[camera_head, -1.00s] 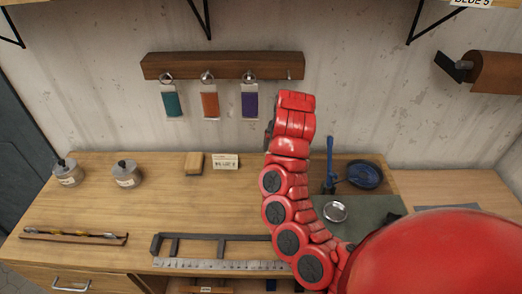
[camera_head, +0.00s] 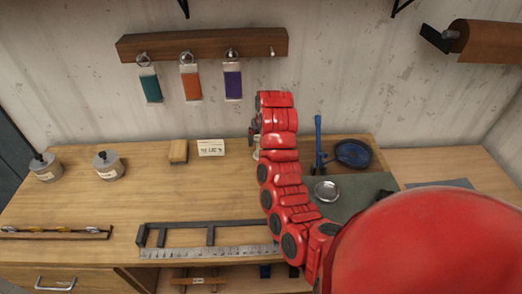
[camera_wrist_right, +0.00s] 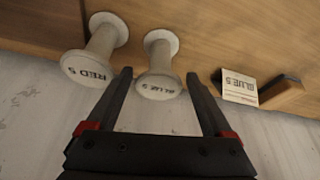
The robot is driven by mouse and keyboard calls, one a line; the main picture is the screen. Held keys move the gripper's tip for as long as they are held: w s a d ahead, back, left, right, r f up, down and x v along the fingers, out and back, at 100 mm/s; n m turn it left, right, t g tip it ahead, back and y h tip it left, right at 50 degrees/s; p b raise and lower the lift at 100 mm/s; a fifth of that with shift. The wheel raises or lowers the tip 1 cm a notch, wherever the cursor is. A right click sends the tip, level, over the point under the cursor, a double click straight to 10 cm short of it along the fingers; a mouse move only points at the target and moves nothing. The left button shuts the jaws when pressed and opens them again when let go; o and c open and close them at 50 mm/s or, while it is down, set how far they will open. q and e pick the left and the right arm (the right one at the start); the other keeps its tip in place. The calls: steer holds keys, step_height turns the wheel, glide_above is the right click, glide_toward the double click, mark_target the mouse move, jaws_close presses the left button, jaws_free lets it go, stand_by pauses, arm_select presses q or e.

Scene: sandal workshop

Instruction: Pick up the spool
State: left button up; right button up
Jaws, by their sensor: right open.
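In the right wrist view, a pale spool (camera_wrist_right: 158,66) marked BLUE 5 stands on the wooden surface. A similar spool (camera_wrist_right: 99,38) marked RED 5 is to its left. My right gripper (camera_wrist_right: 159,76) is open, with one dark finger on each side of the BLUE 5 spool in the picture. No contact is visible. In the head view, my red right arm hides most of this spot; the right gripper (camera_head: 254,134) shows only as a small dark part at its left edge, with a pale bit below it. My left gripper is not in view.
A white label card (camera_head: 210,147) and a wooden block (camera_head: 178,151) stand left of the gripper. A blue tool (camera_head: 319,145) and dark pan (camera_head: 353,152) are to the right. Two jars, a metal ruler (camera_head: 210,251) and a dark frame lie on the bench, whose left middle is clear.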

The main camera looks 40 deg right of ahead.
steer(key=shift+w+f, duration=0.35)
steer(key=shift+w+d+f+p, duration=0.15)
steer(key=shift+f+p, duration=0.25)
steer(key=shift+p, duration=0.35)
steer(key=p+x, duration=0.1)
steer(key=x, duration=0.2)
steer(key=shift+d, duration=0.1)
steer(key=shift+w+f+p, duration=0.25)
steer(key=shift+f+p, duration=0.1)
steer(key=shift+f, duration=0.2)
steer(key=c, duration=1.1)
